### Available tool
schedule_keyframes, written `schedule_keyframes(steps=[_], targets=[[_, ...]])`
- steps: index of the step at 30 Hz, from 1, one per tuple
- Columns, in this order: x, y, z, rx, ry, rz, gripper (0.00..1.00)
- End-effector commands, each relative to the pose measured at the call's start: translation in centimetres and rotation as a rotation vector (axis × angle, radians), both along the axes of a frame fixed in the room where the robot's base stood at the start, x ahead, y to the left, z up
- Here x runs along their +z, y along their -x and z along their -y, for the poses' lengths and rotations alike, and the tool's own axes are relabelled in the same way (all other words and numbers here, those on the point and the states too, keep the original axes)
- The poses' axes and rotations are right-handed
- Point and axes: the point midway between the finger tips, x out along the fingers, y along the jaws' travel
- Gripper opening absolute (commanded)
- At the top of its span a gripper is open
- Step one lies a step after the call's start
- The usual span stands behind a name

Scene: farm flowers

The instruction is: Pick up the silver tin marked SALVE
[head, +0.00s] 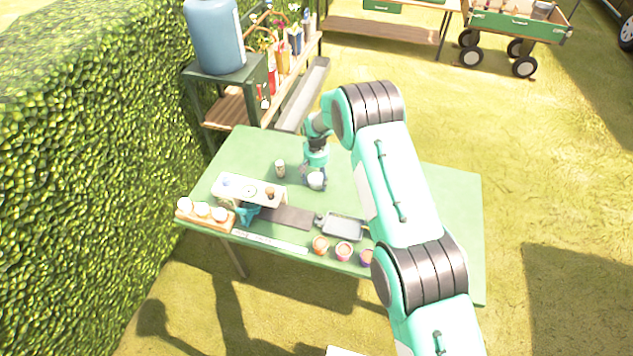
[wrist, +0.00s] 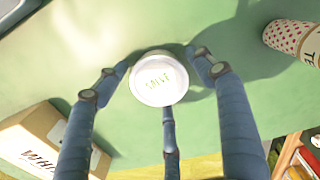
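The silver tin (wrist: 159,79) shows its round, pale lid with SALVE in green letters in the wrist view. In the head view the tin (head: 316,181) is a small pale shape on the green table, right below my gripper (head: 315,170). In the wrist view the blue fingers of my gripper (wrist: 160,65) surround the tin: one at its left, one at its right and one at its lower edge. The side fingertips are very close to its rim. I cannot tell whether they touch it or whether the tin is raised.
A red-patterned white can (wrist: 291,38) stands to the right in the wrist view. A grey tray (head: 343,227) and several small pots (head: 344,251) line the table's near edge. The table's right side looks clear.

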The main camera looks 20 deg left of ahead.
Motion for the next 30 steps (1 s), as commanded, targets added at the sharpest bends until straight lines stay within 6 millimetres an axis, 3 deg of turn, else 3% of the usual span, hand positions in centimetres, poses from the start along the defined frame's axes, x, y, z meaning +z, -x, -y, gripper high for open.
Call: schedule_keyframes(steps=[1,5,17,23,30], targets=[[0.0,0.0,0.0,0.000,0.000,0.000,0.54],[0.0,0.0,0.0,0.000,0.000,0.000,0.28],[0.4,0.0,0.0,0.000,0.000,0.001,0.27],[1.9,-0.1,-0.1,0.000,-0.001,0.002,0.27],[5.0,-0.1,0.0,0.000,-0.001,0.002,0.27]])
